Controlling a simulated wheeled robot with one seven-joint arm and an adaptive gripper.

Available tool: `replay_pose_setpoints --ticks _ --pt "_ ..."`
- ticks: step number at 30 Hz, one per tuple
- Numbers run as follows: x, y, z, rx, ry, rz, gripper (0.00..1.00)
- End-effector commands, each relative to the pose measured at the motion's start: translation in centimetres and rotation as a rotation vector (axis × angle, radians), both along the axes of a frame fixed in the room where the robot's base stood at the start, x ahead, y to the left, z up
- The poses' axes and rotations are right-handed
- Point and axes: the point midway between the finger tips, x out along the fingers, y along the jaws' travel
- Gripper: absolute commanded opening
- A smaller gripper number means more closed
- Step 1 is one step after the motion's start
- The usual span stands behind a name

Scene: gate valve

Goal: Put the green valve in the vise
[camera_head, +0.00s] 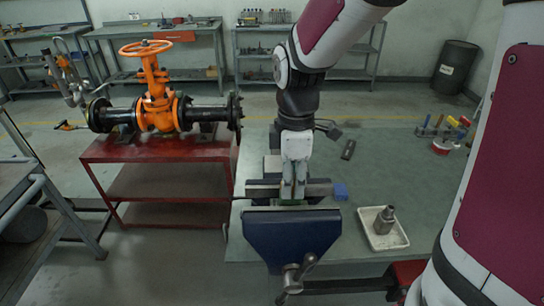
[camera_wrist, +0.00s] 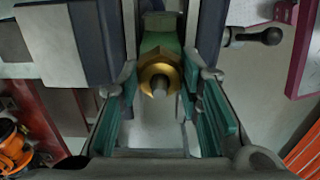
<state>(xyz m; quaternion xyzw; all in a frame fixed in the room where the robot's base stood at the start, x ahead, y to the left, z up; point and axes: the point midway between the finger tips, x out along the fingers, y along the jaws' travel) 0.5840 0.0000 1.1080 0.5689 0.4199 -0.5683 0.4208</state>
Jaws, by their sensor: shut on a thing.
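The green valve (camera_wrist: 160,42) shows in the wrist view with its brass nut (camera_wrist: 160,74) and stem facing the camera. My gripper (camera_wrist: 160,82) has its fingers on either side of it and is shut on it. In the head view my gripper (camera_head: 293,197) points down over the vise (camera_head: 292,238), a blue-bodied bench vise with grey jaws. A bit of green shows at the fingertips, between or just above the jaws. The fingers hide most of the valve there, so I cannot tell how deep it sits or whether both jaws touch it.
The vise is on the front of a green-topped bench (camera_head: 390,165). A white tray (camera_head: 382,228) with a metal fitting (camera_head: 385,219) is farther right. A red table (camera_head: 155,150) with an orange gate valve (camera_head: 155,100) stands left.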

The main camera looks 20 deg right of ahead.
Motion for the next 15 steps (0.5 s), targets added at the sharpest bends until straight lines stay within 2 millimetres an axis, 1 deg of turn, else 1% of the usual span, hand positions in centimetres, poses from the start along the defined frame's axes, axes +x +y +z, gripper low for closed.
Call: replay_pose_setpoints --ticks 7,8,9,10,15 --pt "0.03 0.0 0.05 0.0 -0.001 0.0 0.0" --pt "0.03 0.0 0.05 0.0 -0.001 0.0 0.39" --pt "0.03 0.0 0.05 0.0 -0.001 0.0 0.48" --pt "0.02 0.0 0.04 0.0 -0.001 0.0 0.55" --pt "0.01 0.0 0.02 0.0 0.0 0.0 0.56"
